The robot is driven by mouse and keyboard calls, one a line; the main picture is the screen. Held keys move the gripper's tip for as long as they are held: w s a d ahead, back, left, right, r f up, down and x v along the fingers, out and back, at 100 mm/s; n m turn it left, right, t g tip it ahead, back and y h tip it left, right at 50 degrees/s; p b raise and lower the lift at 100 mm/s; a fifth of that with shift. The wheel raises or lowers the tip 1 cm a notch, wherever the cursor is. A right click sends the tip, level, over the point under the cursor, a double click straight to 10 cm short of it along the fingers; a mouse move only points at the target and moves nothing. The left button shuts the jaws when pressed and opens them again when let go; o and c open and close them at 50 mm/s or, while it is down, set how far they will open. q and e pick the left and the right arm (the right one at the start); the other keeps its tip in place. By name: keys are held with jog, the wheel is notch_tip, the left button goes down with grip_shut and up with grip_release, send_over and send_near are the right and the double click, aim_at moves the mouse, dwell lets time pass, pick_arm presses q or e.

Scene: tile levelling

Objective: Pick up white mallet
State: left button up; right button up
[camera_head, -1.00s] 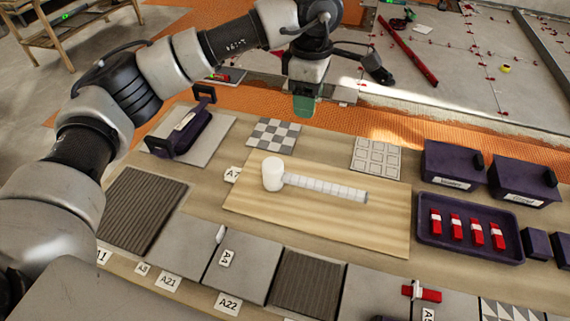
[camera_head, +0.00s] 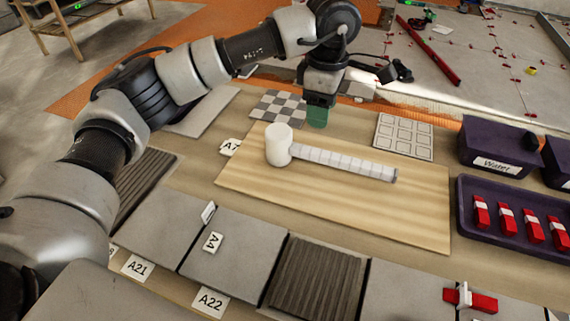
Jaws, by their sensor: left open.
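The white mallet (camera_head: 279,148) lies on its side-on handle across a light wooden board (camera_head: 400,222). Its white head is at the left and its pale segmented handle (camera_head: 345,162) points right. My left gripper (camera_head: 317,116) hangs above and behind the mallet, beyond the board's far edge, apart from it. Its greenish fingertips point down and hold nothing that I can see. My right gripper is not in view.
A checkered tile (camera_head: 277,106) and a white grid tile (camera_head: 403,136) lie behind the board. A purple tray (camera_head: 466,225) with red clips and a purple bin (camera_head: 490,158) stand at right. Grey and ribbed tiles (camera_head: 317,283) line the front.

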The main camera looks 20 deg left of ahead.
aim_at(319, 152)
pick_arm(q)
notch_tip(319, 152, down, 3)
jog(key=shift+r+b, duration=0.15)
jog(key=shift+b, duration=0.3)
notch_tip(319, 152, down, 5)
jog(key=shift+f, duration=0.1)
jog(key=f, duration=0.4)
jog(key=shift+s+d+f+b, duration=0.15)
jog(key=shift+d+b, duration=0.1)
jog(key=shift+b, duration=0.15)
jog(key=shift+f, duration=0.25)
grip_shut()
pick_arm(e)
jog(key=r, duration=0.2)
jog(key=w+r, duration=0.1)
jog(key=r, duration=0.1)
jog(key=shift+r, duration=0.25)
